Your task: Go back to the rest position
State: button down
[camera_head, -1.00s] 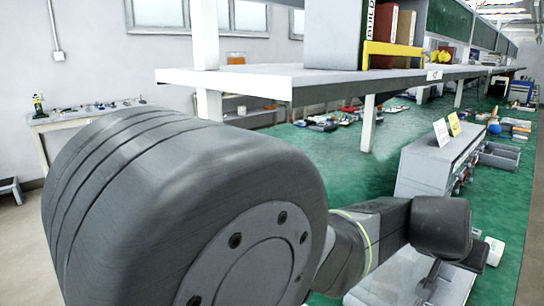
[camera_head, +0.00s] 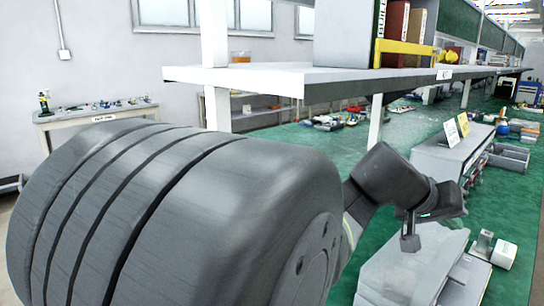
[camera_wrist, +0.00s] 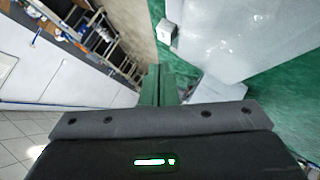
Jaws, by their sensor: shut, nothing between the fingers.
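My gripper (camera_head: 410,242) hangs from the end of my bent arm in the head view, right of the large dark arm joint. It is small there, with no object seen in it. It appears above a light grey block (camera_head: 385,278) on the green bench (camera_head: 400,128); I cannot tell the exact gap. In the wrist view, the dark gripper body fills the bottom, and its narrow fingers (camera_wrist: 158,85) are together with nothing between them. My large arm joint hides much of the near bench in the head view.
A white box (camera_head: 505,253) and a small metallic part (camera_head: 483,243) stand right of the block. A grey rack (camera_head: 440,160) with upright cards is behind my wrist. A white shelf (camera_head: 300,80) overhangs the bench. A side table (camera_head: 95,113) stands at the far left.

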jog(key=w+a+r+n+g+h+p, duration=0.3)
jog(key=w+a+r+n+h+p, duration=0.1)
jog(key=w+a+p, duration=0.3)
jog(key=shift+w+a+n+h, duration=0.3)
jog(key=shift+w+a+h, duration=0.05)
jog(key=shift+w+h, duration=0.5)
jog(key=shift+s, duration=0.1)
